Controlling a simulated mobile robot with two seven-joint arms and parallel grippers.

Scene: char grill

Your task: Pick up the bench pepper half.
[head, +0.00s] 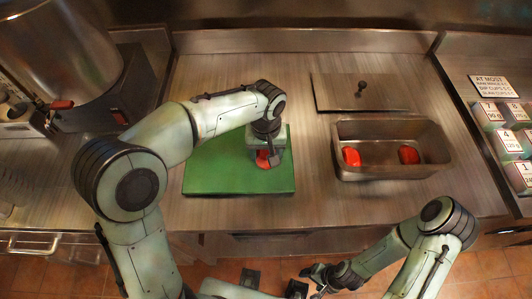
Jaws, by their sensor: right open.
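A red pepper half (262,159) lies on the green cutting board (215,175) on the bench. My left gripper (266,158) points down right over this pepper half and hides part of it. I cannot tell whether its fingers are open or closed on the pepper. Two more red pepper pieces, one at the left (351,157) and one at the right (408,155), lie in the metal pan (392,173) to the right of the board. My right gripper (318,280) is open and low, in front of the bench edge, away from the peppers.
A flat metal lid with a dark knob (335,95) lies behind the pan. A large steel pot (60,50) stands at the far left. A sign (493,87) and numbered labelled boxes (513,141) are at the right. The bench between board and pan is clear.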

